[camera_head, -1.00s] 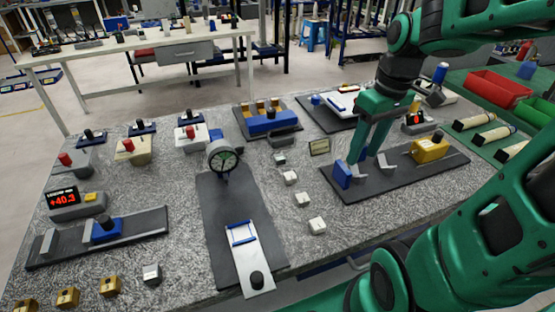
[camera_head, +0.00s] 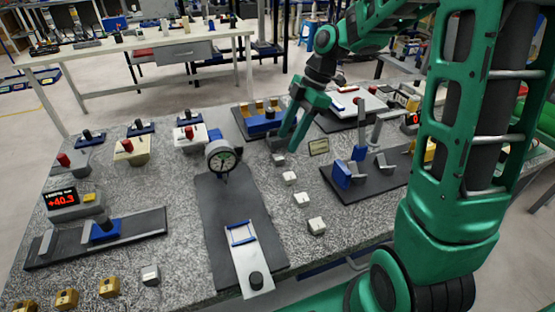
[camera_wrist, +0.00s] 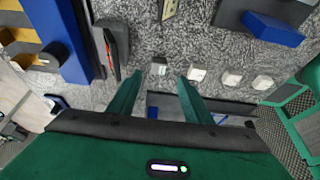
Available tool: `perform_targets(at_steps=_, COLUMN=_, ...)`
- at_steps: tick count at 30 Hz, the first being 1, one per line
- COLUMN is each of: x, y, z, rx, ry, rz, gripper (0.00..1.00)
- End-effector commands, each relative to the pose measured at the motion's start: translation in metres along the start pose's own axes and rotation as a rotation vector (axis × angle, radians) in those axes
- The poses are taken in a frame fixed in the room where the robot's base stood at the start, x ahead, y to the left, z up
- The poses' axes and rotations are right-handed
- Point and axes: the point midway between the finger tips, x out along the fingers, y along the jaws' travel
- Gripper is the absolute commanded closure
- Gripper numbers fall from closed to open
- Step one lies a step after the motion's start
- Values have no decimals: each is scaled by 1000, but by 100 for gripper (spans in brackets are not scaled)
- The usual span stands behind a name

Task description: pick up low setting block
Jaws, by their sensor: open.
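Several small pale blocks stand in a slanting row on the granite table; I cannot read which is the low setting block. The far block (camera_head: 279,159) is just below my gripper (camera_head: 284,149). In the wrist view my gripper (camera_wrist: 159,79) is open, and this block (camera_wrist: 159,67) shows between the fingertips. I cannot tell if they touch it. The other blocks are the second (camera_head: 289,178), the third (camera_head: 301,199) and the near one (camera_head: 316,226). In the wrist view they run off to the right, outside the fingers.
A dial gauge (camera_head: 223,158) on a dark base stands left of the row. A small sign (camera_head: 318,147) stands right of the far block. A blue block (camera_head: 264,124) in a dark holder is behind. A dark fixture plate (camera_head: 368,188) with blue and grey parts lies to the right.

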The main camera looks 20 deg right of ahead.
Motion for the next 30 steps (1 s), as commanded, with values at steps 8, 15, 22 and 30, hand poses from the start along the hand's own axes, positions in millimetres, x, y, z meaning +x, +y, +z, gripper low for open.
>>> perform_targets(at_steps=8, x=21, y=0, z=0, rx=0, ry=-1, rz=-3, gripper=55)
perform_targets(at_steps=15, x=53, y=4, z=2, rx=-1, ry=0, rz=-3, gripper=55)
perform_targets(at_steps=22, x=62, y=4, z=2, rx=1, ry=-2, rz=1, gripper=55)
perform_targets(at_steps=30, x=61, y=4, z=2, rx=0, ry=-2, rz=1, gripper=88)
